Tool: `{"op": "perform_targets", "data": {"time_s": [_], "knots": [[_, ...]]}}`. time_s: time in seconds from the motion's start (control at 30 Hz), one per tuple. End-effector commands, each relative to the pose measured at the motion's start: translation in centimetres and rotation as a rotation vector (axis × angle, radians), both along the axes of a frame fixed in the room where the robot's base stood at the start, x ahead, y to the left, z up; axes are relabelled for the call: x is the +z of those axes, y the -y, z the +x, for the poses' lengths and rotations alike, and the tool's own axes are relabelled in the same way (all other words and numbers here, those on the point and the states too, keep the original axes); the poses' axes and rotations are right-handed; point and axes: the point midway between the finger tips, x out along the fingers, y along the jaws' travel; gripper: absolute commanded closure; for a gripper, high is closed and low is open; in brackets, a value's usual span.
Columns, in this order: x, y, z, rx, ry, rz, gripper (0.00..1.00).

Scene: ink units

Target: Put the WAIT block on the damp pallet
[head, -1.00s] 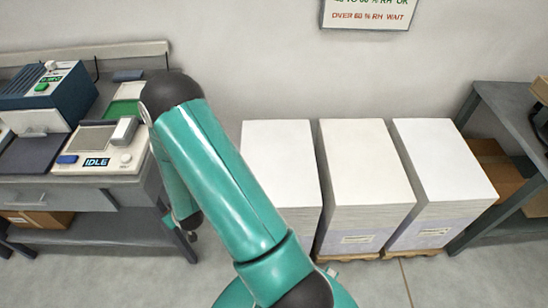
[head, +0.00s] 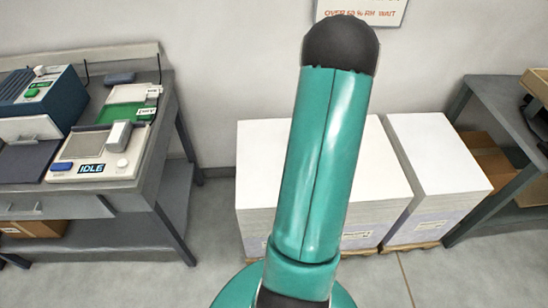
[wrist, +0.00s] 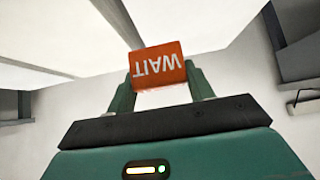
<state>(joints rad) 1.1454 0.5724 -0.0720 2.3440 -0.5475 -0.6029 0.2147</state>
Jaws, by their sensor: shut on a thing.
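The orange WAIT block (wrist: 157,66) is pinched between the two fingers of my gripper (wrist: 159,78) in the wrist view. Its white lettering appears upside down there. In the head view my arm hides the gripper and the block. Three pale paper stacks stand side by side on low pallets: a left stack (head: 262,180), a middle stack (head: 388,170) and a right stack (head: 436,165). My arm covers part of the left and middle stacks. Their front labels are too small to read, so I cannot tell which is damp. Pale stack tops fill the top of the wrist view.
A grey bench (head: 150,190) at left carries a device reading IDLE (head: 92,168), a green tray (head: 128,108) and a blue machine (head: 42,95). A grey shelf (head: 500,110) stands at right. A wall sign (head: 360,10) is cut off above.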

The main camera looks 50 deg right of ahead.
Motion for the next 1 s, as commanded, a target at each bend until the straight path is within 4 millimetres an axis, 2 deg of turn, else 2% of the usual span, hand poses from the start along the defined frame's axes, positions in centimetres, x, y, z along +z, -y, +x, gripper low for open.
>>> {"op": "perform_targets", "data": {"time_s": [0.07,0.17,0.57,0.6,0.8,1.0], "knots": [[0.2,0.5,-1.3,-0.024,-0.001,0.002,0.70],[0.0,0.4,-1.0,-0.030,-0.003,0.003,0.70],[-3.8,-2.3,7.2,-0.025,-0.004,0.003,0.70],[-4.6,-2.4,7.7,-0.028,-0.005,0.005,0.70],[-8.0,-3.3,10.4,-0.028,-0.004,0.003,0.70],[-9.4,-3.6,11.6,-0.029,-0.003,0.003,0.70]]}}
